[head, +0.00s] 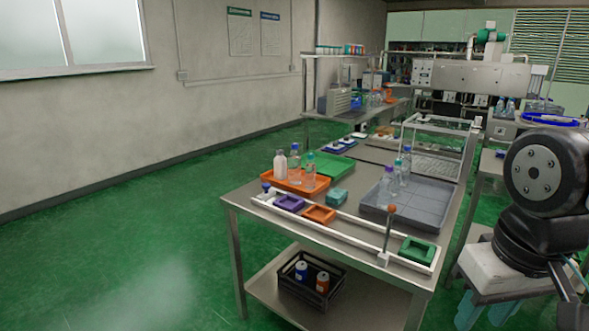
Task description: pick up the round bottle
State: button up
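Several bottles stand upright on the steel table. The orange tray (272,184) holds a white bottle (280,165), a clear bottle with a blue cap (294,163) and another clear bottle (309,179). The grey tray (430,205) holds clear bottles with purple or blue caps, one at its left (387,184) and others behind it (404,168). They are too small to tell which one is the round bottle. My arm shows at the right edge, apart from the table.
A white rail fixture (345,232) with purple, orange and green holders and an upright post (388,235) runs along the table front. A green tray (327,164) and a clear-walled frame (440,128) stand behind. A dark crate (312,277) sits on the lower shelf. Floor at left is clear.

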aim_at(294, 160)
jog(key=u, duration=0.55)
jog(key=k, duration=0.65)
jog(key=u, duration=0.95)
jog(key=i, duration=3)
jog(key=z, duration=0.65)
jog(key=i, duration=0.85)
jog(key=z, duration=1.65)
jog(key=i, duration=0.7)
jog(key=z, duration=0.6)
